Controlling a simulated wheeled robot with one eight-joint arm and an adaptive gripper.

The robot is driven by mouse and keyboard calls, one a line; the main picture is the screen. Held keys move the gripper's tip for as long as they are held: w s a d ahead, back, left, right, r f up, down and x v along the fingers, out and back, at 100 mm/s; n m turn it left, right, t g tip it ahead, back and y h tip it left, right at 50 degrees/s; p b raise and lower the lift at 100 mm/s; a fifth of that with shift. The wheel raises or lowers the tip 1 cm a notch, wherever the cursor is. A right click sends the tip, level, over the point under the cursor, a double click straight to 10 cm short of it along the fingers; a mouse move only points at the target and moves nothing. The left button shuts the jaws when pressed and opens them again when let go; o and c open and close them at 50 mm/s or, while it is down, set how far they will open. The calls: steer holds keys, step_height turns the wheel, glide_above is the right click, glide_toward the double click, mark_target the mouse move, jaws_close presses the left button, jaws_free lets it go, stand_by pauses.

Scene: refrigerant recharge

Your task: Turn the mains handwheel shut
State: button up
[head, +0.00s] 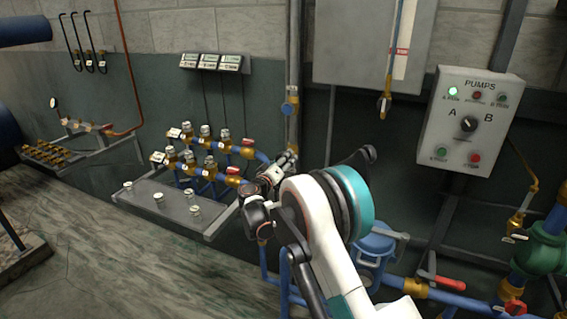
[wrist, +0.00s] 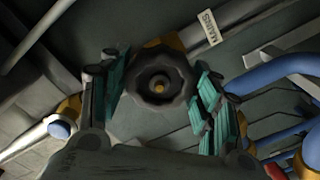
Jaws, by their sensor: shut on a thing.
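The mains handwheel (wrist: 160,68) is a dark, lobed wheel with a brass centre, seen face-on in the wrist view. A white label reading MAINS (wrist: 208,26) is beside it. My gripper (wrist: 156,80) has one teal-padded finger on each side of the wheel and is shut on its rim. In the head view my gripper (head: 275,174) is at the blue and brass pipework, right of the grey tray. My gripper and arm hide most of the wheel there, so its turn angle cannot be told.
A grey tray (head: 160,208) with several small fittings is at the left of my gripper. Brass valves (head: 207,147) on blue pipes stand behind it. A PUMPS panel (head: 468,122) is on the wall at right. A vertical pipe (head: 294,60) rises behind my gripper.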

steer(key=m, duration=0.5)
steer(key=shift+m, duration=0.4)
steer(key=m, duration=0.4)
steer(key=shift+m, duration=0.4)
steer(key=o, duration=1.1)
steer(key=shift+f, duration=0.1)
steer(key=shift+a, duration=0.1)
steer(key=v, duration=1.2)
